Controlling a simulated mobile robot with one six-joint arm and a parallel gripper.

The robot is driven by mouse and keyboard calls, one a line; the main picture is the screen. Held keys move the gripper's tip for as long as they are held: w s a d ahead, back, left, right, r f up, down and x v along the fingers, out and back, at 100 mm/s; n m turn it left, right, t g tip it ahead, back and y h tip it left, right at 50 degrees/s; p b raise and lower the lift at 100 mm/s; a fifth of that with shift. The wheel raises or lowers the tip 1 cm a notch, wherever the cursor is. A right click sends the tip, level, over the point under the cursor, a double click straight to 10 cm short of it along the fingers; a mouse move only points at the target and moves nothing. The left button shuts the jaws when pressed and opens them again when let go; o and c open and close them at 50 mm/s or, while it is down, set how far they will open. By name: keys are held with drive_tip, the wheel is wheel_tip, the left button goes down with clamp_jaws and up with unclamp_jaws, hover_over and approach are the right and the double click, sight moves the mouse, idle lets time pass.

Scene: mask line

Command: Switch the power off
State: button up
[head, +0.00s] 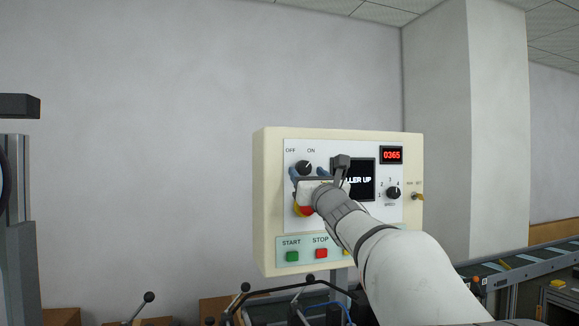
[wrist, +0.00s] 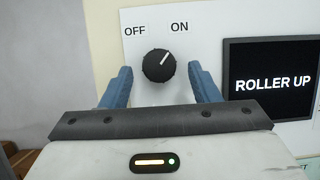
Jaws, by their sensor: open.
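A black rotary power knob (head: 303,168) with OFF at its upper left and ON at its upper right sits on the white panel of a cream control box (head: 264,200). In the wrist view the knob (wrist: 159,65) has its white mark pointing up and right, toward ON. My gripper (wrist: 160,80) is open. Its two blue fingers stand left and right of the knob, apart from it, with a gap on each side. In the head view my gripper (head: 305,173) is in front of the panel, just below the knob, and its wrist hides part of the panel.
A screen (wrist: 272,80) reads ROLLER UP. A red display (head: 392,155) shows 0365, above a speed knob (head: 393,192). A key switch (head: 416,196) is at the right. A green START button (head: 292,256) and red STOP button (head: 321,253) are below. A red and yellow control (head: 304,210) is partly hidden.

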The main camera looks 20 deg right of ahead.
drive_tip(key=shift+w+r, duration=0.2)
drive_tip(key=shift+w, duration=0.3)
drive_tip(key=shift+c, duration=0.3)
drive_tip(key=c, duration=0.9)
drive_tip(key=shift+c, duration=0.2)
